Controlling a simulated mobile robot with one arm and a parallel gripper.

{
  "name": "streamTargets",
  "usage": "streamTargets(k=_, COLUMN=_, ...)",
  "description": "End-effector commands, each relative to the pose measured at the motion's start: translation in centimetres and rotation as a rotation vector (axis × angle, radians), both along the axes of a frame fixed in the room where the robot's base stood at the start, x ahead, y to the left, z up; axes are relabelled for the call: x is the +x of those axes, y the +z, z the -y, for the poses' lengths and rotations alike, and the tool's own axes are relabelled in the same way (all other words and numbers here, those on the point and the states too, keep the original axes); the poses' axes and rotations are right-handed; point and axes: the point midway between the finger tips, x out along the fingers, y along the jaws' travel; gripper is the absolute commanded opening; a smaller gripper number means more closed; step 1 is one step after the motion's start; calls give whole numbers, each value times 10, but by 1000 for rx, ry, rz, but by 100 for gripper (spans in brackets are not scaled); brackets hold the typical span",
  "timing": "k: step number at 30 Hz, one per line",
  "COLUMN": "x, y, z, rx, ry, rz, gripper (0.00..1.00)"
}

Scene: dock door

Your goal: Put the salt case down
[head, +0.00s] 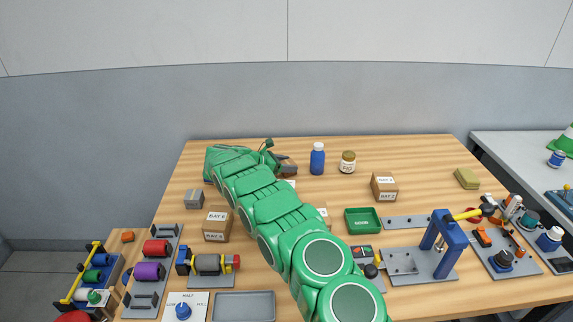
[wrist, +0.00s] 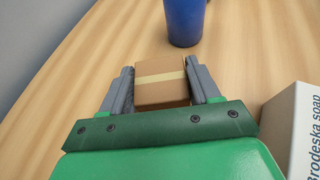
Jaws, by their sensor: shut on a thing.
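The salt case appears to be the small brown cardboard box with a pale tape strip (wrist: 161,86), seen in the wrist view; no label is readable on it. My gripper (wrist: 160,72) is shut on it, one finger along each side. In the head view my gripper (head: 278,162) is at the back of the wooden table, and a bit of the brown box (head: 290,170) shows at its tip, mostly hidden by my arm. I cannot tell whether the box touches the table or hangs just above it.
A blue bottle (head: 317,160) stands just beyond the box, with a jar (head: 348,162) to its right. A white soap box (wrist: 294,130) is close on the right in the wrist view. Labelled cartons (head: 384,187) and a green tray (head: 363,221) stand nearer.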

Motion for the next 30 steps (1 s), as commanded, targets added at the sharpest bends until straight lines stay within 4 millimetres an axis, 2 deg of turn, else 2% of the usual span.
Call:
streamTargets(k=8, x=0, y=-1, z=0, rx=0, ry=1, rz=2, gripper=28)
streamTargets(k=9, x=0, y=-1, z=0, rx=0, ry=1, rz=1, gripper=63)
streamTargets(k=14, x=0, y=-1, z=0, rx=0, ry=1, rz=1, gripper=87)
streamTargets(k=26, x=0, y=2, z=0, rx=1, ry=0, rz=2, gripper=87)
streamTargets(k=30, x=-3, y=6, z=-10, rx=1, ry=3, rz=2, gripper=87)
